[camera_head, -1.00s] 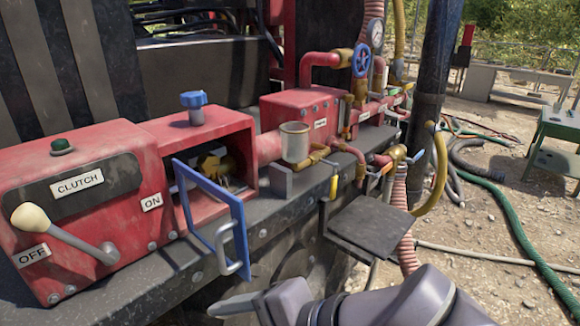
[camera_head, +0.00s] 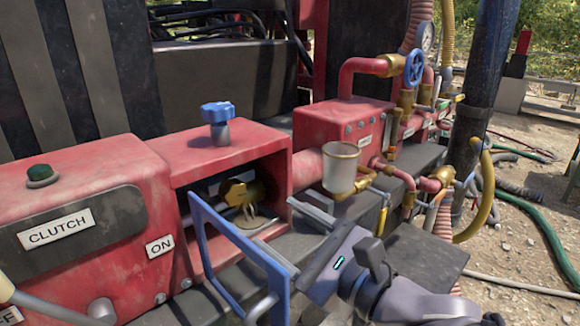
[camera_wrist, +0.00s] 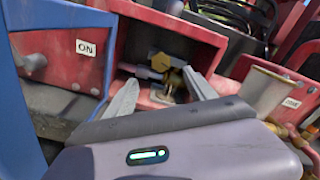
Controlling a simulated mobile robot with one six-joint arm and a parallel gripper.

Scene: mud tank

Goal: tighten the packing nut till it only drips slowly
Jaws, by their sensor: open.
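The brass packing nut (camera_head: 235,190) sits inside the open red housing (camera_head: 220,160), on a shaft. Pale streaks that look like water (camera_head: 248,211) run down below it. In the wrist view the nut (camera_wrist: 159,62) shows ahead, between and beyond my fingertips. My gripper (camera_wrist: 162,95) is open and empty, its two grey fingers spread at the housing's mouth, apart from the nut. In the head view my gripper (camera_head: 272,228) reaches in from the lower right. The back of the nut is hidden.
A blue-framed door (camera_head: 236,262) stands swung open at the housing's left front, close beside my gripper. A grey cup (camera_head: 341,168) stands right of the opening. A blue knob (camera_head: 217,112) tops the housing. A clutch panel (camera_head: 65,232) lies left.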

